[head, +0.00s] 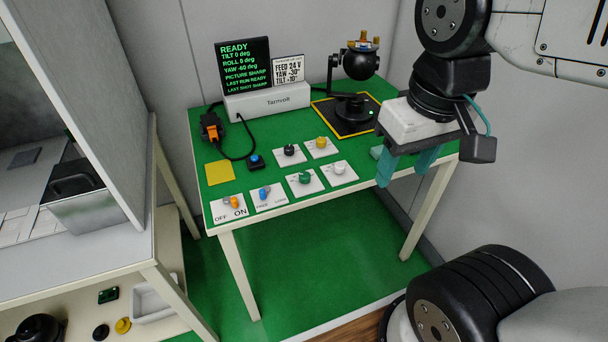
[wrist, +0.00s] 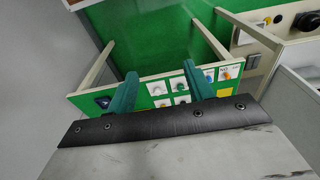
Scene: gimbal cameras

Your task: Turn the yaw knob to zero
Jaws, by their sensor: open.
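Several knobs on white plates sit on the green table (head: 215,182): a black knob (head: 290,150), a yellow knob (head: 321,141), a green knob (head: 304,177) and a white knob (head: 339,169). Their labels are too small to read, so I cannot tell which is yaw. The screen (head: 243,64) reads READY, tilt 0, roll 0, yaw -60 deg. The gimbal camera (head: 359,65) stands on a black pad at the back. My gripper (head: 403,178) is open and empty, its teal fingers apart, right of the knobs. The wrist view shows the fingers (wrist: 160,70) with knob plates beyond.
An orange switch (head: 234,201) marked OFF/ON and a blue switch (head: 264,192) are at the table's front left. A blue button (head: 255,161), a yellow pad (head: 220,172) and an orange-black device (head: 211,130) lie behind. A small card (head: 288,69) stands beside the screen.

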